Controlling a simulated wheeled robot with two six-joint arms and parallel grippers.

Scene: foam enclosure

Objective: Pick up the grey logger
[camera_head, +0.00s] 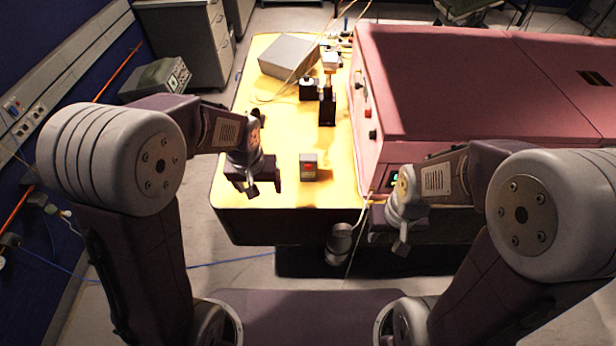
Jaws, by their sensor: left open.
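My right gripper (388,238) is to the right, in front of the red cabinet and near the table's right front corner. Its fingers are too small and dark to tell open from shut.
A large red cabinet (440,90) bounds the table on the right. Behind the small box are a black post-like device (327,108), a small black-and-white item (307,90) and a larger grey box (288,56).

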